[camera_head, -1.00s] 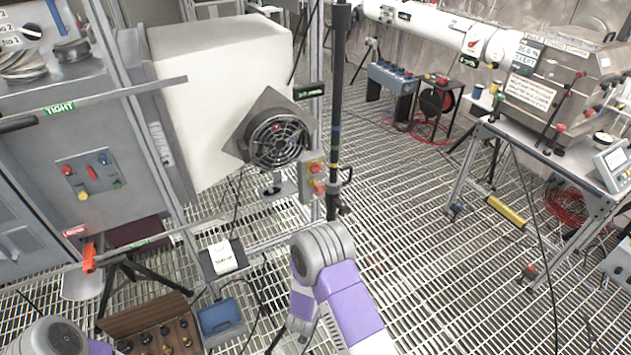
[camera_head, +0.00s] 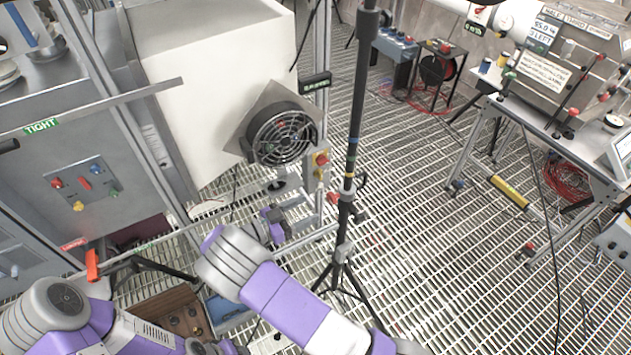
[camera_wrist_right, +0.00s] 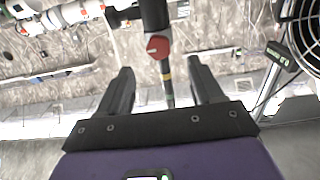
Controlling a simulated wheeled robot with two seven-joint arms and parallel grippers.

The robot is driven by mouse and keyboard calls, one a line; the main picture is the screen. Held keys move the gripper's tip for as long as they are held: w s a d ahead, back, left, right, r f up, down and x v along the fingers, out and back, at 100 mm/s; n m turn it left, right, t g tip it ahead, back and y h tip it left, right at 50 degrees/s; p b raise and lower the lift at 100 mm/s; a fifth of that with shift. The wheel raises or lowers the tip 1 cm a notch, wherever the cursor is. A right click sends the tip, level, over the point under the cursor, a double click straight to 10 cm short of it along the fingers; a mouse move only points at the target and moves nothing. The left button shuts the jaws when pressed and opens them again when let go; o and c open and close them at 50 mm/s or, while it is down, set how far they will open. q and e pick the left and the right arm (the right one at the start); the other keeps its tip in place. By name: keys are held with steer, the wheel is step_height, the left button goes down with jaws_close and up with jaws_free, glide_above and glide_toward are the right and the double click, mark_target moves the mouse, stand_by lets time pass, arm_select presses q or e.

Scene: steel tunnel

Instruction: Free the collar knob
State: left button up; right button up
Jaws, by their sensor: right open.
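A black upright pole (camera_head: 357,100) on a tripod stands right of the fan in the head view. In the right wrist view the dark pole (camera_wrist_right: 154,15) carries a red knob (camera_wrist_right: 158,45). My right gripper (camera_wrist_right: 163,76) is open and empty, with the pole showing between its two dark fingers. The knob appears beyond the fingertips; contact is not visible. In the head view my right gripper (camera_head: 279,226) is small, left of the pole. My left arm is at the lower left; its gripper is out of view.
A fan (camera_head: 282,138) on a white housing and a button box (camera_head: 318,166) stand just left of the pole. A wooden case (camera_head: 170,315) is low at left. A bench (camera_head: 540,135) is at right. Grated floor between is open.

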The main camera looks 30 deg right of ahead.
mark_target(329, 199)
steer(key=d, duration=0.6)
steer(key=shift+w+d+r, duration=0.1)
steer(key=shift+d+r, duration=0.05)
steer(key=shift+d, duration=0.1)
steer(key=shift+d+p, duration=0.3)
steer(key=shift+d, duration=0.25)
steer(key=shift+w, duration=0.1)
steer(key=c, duration=1.1)
steer(key=shift+o, duration=0.2)
